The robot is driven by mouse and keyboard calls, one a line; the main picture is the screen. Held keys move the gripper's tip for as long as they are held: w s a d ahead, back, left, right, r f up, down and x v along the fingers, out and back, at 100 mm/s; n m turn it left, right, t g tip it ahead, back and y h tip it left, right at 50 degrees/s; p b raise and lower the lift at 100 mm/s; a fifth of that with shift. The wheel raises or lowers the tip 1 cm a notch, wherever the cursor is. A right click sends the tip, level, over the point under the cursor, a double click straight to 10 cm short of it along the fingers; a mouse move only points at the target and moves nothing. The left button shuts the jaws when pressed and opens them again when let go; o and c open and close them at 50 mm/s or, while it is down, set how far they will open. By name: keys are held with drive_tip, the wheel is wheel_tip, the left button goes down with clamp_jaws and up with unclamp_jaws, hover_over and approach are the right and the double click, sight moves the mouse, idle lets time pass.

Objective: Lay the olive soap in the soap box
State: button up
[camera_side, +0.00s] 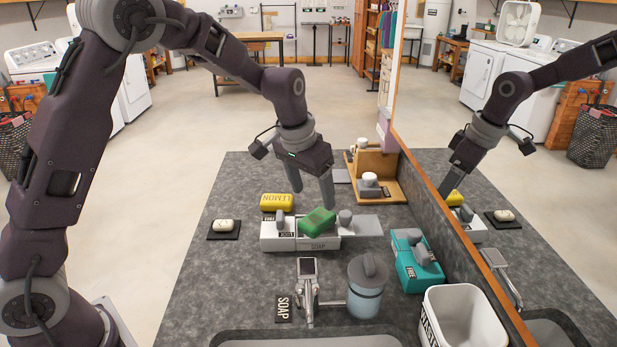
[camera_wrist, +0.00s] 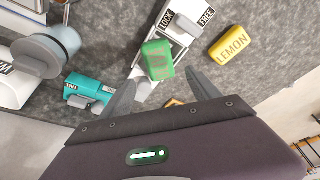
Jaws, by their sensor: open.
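The olive soap (camera_side: 317,222) is a green bar with lettering. It lies askew at the opening of the white soap box (camera_side: 270,243), which is marked SOAP on its front. I cannot tell whether it rests on the rim or lower inside. A grey lid plate with a knob (camera_side: 362,226) extends to the right of the box. The LOCK/FREE latch knob (camera_side: 281,218) is at the left. My gripper (camera_side: 312,198) is open, just above and behind the soap. In the wrist view the soap (camera_wrist: 157,60) lies beyond and between the spread fingertips (camera_wrist: 161,78), apparently untouched.
A yellow LEMON soap (camera_side: 277,202) lies behind the box. A white soap on a dark mat (camera_side: 225,235) is left. A teal box (camera_side: 411,268), a lidded jar (camera_side: 367,290), a dispenser (camera_side: 307,285) and a waste bin (camera_side: 460,318) stand in front. A mirror borders the right.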

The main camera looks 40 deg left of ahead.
drive_tip(key=v, duration=0.6)
drive_tip(key=shift+r, duration=0.2)
drive_tip(key=s+r+t, duration=0.1)
drive_tip(key=s+r, duration=0.6)
drive_tip(key=s, duration=0.4)
drive_tip(key=s+d+f+t, duration=0.1)
drive_tip(key=s+f, duration=0.1)
drive_tip(key=s, duration=1.8)
drive_tip(key=shift+f, duration=0.25)
drive_tip(key=shift+o, duration=0.4)
drive_tip(key=shift+w, duration=0.1)
